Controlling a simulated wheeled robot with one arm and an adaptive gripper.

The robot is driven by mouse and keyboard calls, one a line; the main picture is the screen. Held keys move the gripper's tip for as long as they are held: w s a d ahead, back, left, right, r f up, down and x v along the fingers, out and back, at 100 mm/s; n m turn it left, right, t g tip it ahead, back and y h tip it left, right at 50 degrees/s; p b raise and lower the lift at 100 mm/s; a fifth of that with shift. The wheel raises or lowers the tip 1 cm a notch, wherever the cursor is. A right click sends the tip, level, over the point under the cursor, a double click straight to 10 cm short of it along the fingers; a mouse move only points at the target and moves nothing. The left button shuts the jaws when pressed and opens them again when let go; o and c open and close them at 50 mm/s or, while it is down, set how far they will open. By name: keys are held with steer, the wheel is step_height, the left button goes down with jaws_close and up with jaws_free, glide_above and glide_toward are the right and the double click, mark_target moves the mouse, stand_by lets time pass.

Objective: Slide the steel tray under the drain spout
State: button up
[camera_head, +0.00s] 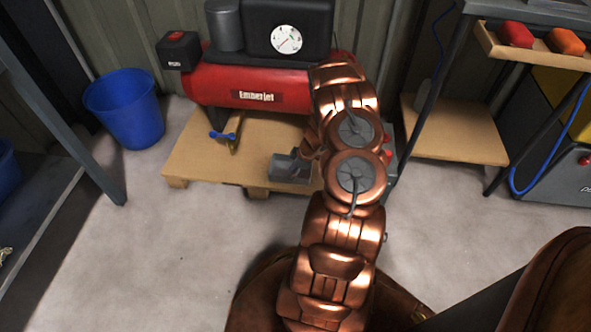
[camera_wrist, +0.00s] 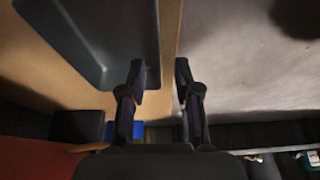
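The steel tray (camera_head: 289,168) is a shallow dark grey pan on the front right part of the wooden pallet. A valve with a blue handle (camera_head: 222,135) and a short brass drain spout (camera_head: 235,145) sits under the red compressor tank, left of the tray. In the wrist view the tray (camera_wrist: 90,40) fills the upper left. My gripper (camera_wrist: 160,70) is open, its two dark fingers apart. The tray's right rim lines up between them; I cannot tell whether either finger touches it. In the head view my copper arm partly hides the gripper beside the tray.
The red compressor (camera_head: 250,88) stands on the pallet (camera_head: 185,150). A blue bin (camera_head: 125,107) is at the left. A bench with a low wooden shelf (camera_head: 455,135) stands at the right. The concrete floor (camera_head: 150,240) is clear in front.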

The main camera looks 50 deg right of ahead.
steer(key=shift+b+x, duration=0.6)
steer(key=shift+x, duration=1.7)
jaws_close()
